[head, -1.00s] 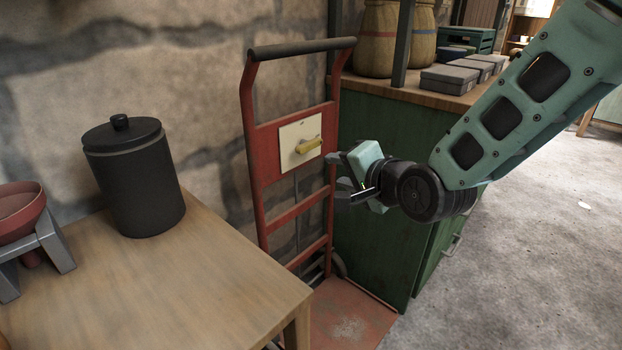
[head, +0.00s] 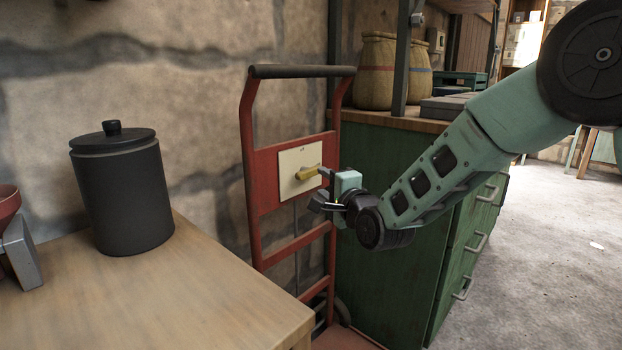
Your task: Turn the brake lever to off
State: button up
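The brake lever (head: 306,173) is a small yellow handle on a cream plate (head: 290,171) fixed to the red hand truck (head: 266,182). The lever lies nearly level, its right end tilted slightly up. My gripper (head: 322,188) is just right of the lever, with its fingers pointing left toward it. The fingers look spread apart, one near the lever's right end and one lower. I cannot tell whether a finger touches the lever. A small mark on the plate above the lever is too small to read.
A wooden table (head: 190,290) with a black lidded canister (head: 122,190) stands at the left. A green cabinet (head: 385,175) stands right behind my gripper, with sacks (head: 377,72) on top. Open floor (head: 540,250) lies at the right.

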aim_at(311, 174)
jog(key=b+x, duration=0.1)
jog(key=x, duration=0.6)
jog(key=shift+w+a, duration=0.25)
jog(key=shift+w, duration=0.1)
jog(key=shift+f, duration=0.1)
grip_shut()
